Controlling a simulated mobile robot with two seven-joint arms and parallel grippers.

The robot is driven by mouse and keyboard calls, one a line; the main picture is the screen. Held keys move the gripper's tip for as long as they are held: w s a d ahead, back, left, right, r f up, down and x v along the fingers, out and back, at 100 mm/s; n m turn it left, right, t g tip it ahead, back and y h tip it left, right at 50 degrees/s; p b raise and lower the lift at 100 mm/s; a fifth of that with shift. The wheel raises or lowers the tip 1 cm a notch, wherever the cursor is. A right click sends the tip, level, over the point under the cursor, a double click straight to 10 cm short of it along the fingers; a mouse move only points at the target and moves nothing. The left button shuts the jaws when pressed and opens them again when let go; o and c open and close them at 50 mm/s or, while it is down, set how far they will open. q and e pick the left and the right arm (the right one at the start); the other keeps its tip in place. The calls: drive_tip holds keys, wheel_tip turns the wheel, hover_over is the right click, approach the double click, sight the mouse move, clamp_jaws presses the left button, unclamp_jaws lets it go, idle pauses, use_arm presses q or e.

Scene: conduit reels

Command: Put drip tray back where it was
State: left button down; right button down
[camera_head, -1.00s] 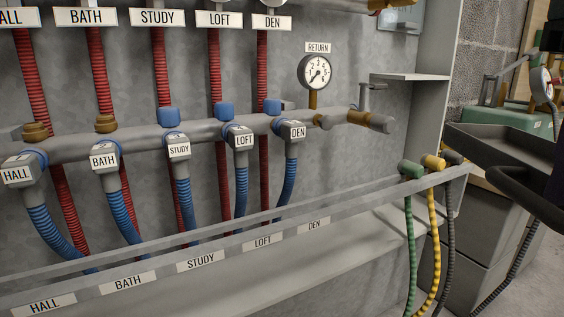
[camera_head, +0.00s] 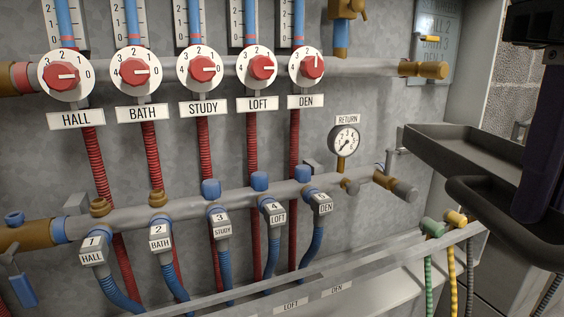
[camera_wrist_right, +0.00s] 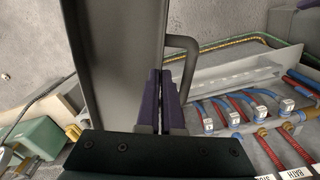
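The drip tray is a dark grey, shallow tray (camera_head: 455,152) with a looped handle (camera_head: 500,205), held in the air at the right of the head view. My right gripper (camera_head: 532,212) reaches down to the handle. In the right wrist view its purple fingers (camera_wrist_right: 160,78) are close together on the handle, and the tray (camera_wrist_right: 115,60) extends away beside them. The tray appears empty from the head view. My left gripper is in neither view.
The manifold wall carries red-knobbed valves, a return gauge (camera_head: 344,141) and blue-hosed connectors left of the tray. A grey rail (camera_head: 370,262) runs below, with green (camera_head: 432,228) and yellow (camera_head: 456,219) hose ends at its right. A green box (camera_wrist_right: 40,140) shows in the wrist view.

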drive_tip(key=s+r+p, duration=0.2)
drive_tip(key=r+p, duration=3.9)
drive_tip(key=s+r+p, duration=0.3)
drive_tip(key=r+p, duration=3.8)
drive_tip(key=shift+s+r, duration=0.35)
drive_tip(key=shift+r, duration=0.05)
drive_tip(key=shift+f, duration=0.2)
